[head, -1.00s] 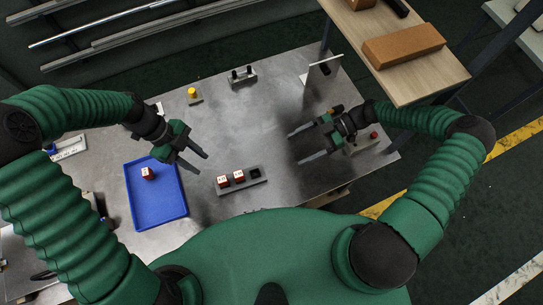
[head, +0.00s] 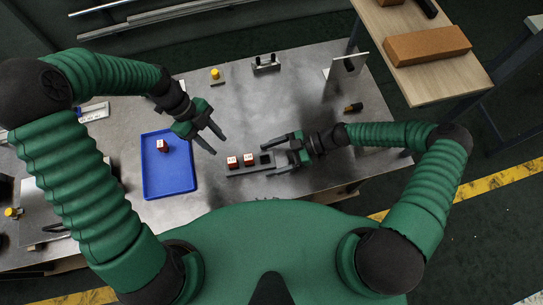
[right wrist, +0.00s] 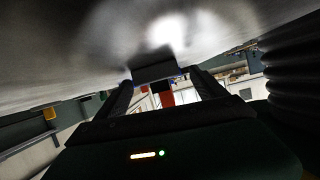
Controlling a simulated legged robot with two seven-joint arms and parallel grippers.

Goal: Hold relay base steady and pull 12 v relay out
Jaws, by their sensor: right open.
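The grey relay base (head: 240,172) lies on the metal table in front of me. Two red relays with white tops, one at the left (head: 232,161) and one in the middle (head: 249,159), sit in it; the right socket is empty and dark. My right gripper (head: 267,158) is open, its fingers on either side of the base's right end; contact cannot be told. The right wrist view shows a dark block, likely the base end (right wrist: 155,68), between the fingers, with red beyond it. My left gripper (head: 218,143) is open and empty, above the table behind the base.
A blue tray (head: 168,182) with one red relay (head: 162,146) stands left of the base. A yellow button (head: 215,74), a small block with dark posts (head: 266,64) and an upright plate (head: 357,66) stand at the back. A wooden side table (head: 455,75) is at the right.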

